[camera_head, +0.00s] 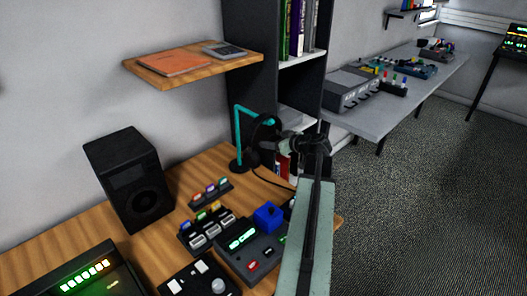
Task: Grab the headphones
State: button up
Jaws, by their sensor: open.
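The black headphones (254,141) hang on a teal stand (237,130) near the back right end of the wooden desk (175,180). The stand has a dark round base. My gripper (286,146) is open, just right of the headphones at about the same height in the picture. Whether it touches them I cannot tell. My arm rises from the bottom of the view and hides part of the desk's right end.
A black speaker (128,178) stands left on the desk. Several devices and a blue cube (268,216) fill its front. A wooden shelf (195,68) is above. A dark bookcase (252,30) is behind. A grey table (405,85) stands at right, with open floor before it.

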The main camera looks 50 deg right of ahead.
jog(key=shift+r, duration=0.1)
grip_shut()
